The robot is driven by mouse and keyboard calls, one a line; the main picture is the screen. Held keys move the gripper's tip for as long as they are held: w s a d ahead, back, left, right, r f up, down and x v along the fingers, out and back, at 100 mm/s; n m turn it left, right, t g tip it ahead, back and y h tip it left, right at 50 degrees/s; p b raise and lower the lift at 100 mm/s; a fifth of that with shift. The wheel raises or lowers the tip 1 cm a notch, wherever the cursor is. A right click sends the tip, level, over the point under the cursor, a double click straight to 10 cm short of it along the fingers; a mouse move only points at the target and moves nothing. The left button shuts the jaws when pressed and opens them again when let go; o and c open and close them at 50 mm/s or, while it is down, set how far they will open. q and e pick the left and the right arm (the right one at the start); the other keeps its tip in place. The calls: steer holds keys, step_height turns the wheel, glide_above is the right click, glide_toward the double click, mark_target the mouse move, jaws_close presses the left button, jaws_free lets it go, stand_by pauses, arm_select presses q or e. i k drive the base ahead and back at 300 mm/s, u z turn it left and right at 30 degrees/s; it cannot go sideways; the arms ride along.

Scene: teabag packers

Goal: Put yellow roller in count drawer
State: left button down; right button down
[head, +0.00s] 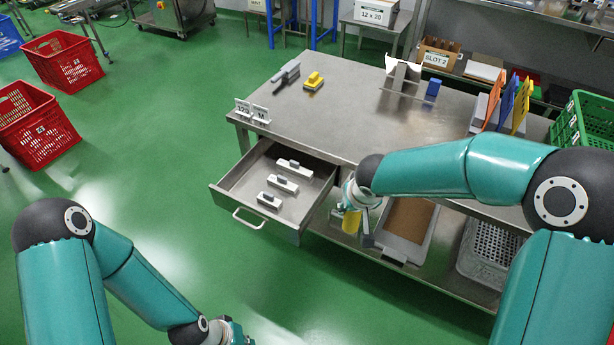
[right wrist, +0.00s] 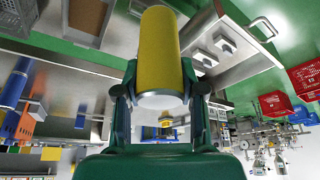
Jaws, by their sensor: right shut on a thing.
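The yellow roller (head: 351,221) is in my right gripper (head: 356,226), beside the right wall of the count drawer (head: 239,207), at the table's front. In the right wrist view the roller (right wrist: 160,50) stands between the two fingers of my right gripper (right wrist: 160,88), with a pale end face toward the camera. The drawer is pulled open and holds several white blocks with grey tops (head: 282,184). The roller is outside the drawer, to its right. My left gripper (head: 232,333) is at the bottom edge, mostly cut off, so its fingers do not show.
The steel table (head: 340,110) carries a yellow-topped tool (head: 313,81), a grey tool (head: 287,73), label signs (head: 252,111), a blue block (head: 433,87) and upright coloured boards (head: 506,100). A brown-bottomed tray (head: 408,222) and a grey crate (head: 490,250) sit on the lower shelf.

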mark_target(295, 182)
steer(key=z, duration=0.15)
steer(key=i, duration=1.15)
steer(key=u, duration=0.8)
